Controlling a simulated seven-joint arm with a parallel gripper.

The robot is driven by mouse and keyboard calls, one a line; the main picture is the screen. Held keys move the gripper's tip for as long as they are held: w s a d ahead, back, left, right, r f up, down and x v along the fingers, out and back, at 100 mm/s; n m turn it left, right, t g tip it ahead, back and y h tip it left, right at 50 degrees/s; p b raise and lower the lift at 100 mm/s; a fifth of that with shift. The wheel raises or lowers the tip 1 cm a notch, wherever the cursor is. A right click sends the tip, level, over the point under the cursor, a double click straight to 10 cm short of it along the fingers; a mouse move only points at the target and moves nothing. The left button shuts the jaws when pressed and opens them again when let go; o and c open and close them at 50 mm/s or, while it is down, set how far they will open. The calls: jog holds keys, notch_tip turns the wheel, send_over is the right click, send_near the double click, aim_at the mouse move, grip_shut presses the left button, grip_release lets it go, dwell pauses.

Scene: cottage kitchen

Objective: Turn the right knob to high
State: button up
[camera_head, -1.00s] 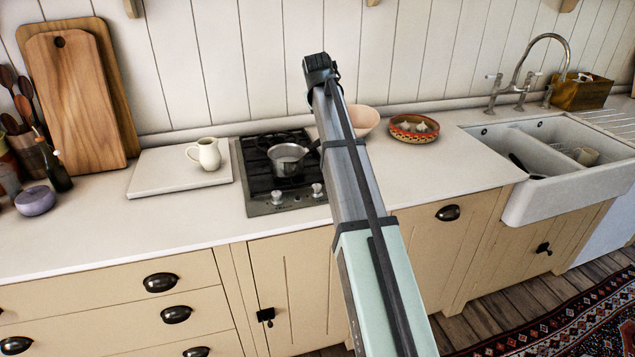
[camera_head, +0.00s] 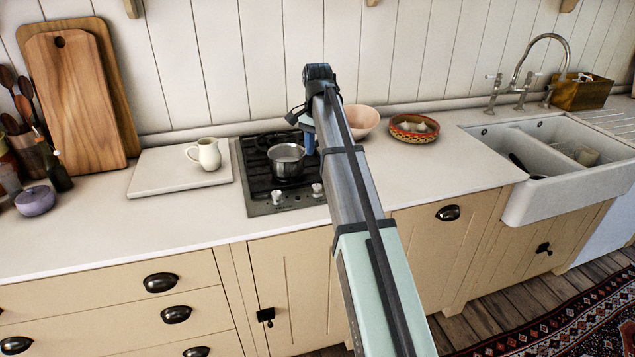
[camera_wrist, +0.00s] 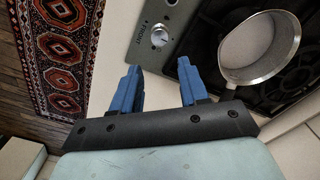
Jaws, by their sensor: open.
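The right knob (camera_head: 318,190) is a small silver dial on the front panel of the black hob (camera_head: 258,185). In the wrist view the nearer knob (camera_wrist: 160,36), which appears to be the right one, lies beyond my fingertips, apart from them. Its exact setting is too small to read. The left knob (camera_head: 277,197) sits beside it in the head view. My gripper (camera_wrist: 159,67) is open and empty, with two blue fingers spread apart. In the head view my gripper (camera_head: 309,148) hangs above the hob's right side, partly hidden by my arm.
A metal pot (camera_head: 286,163) stands on the hob, close to my gripper, and also shows in the wrist view (camera_wrist: 262,45). A pink bowl (camera_head: 362,122) and a patterned bowl (camera_head: 412,136) stand to the right. A white jug (camera_head: 208,154) stands on a board (camera_head: 150,177) left.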

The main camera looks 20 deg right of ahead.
aim_at(318, 185)
notch_tip(318, 185, down, 11)
jog(key=shift+f, duration=0.2)
dwell(0.3)
jog(key=c, duration=0.8)
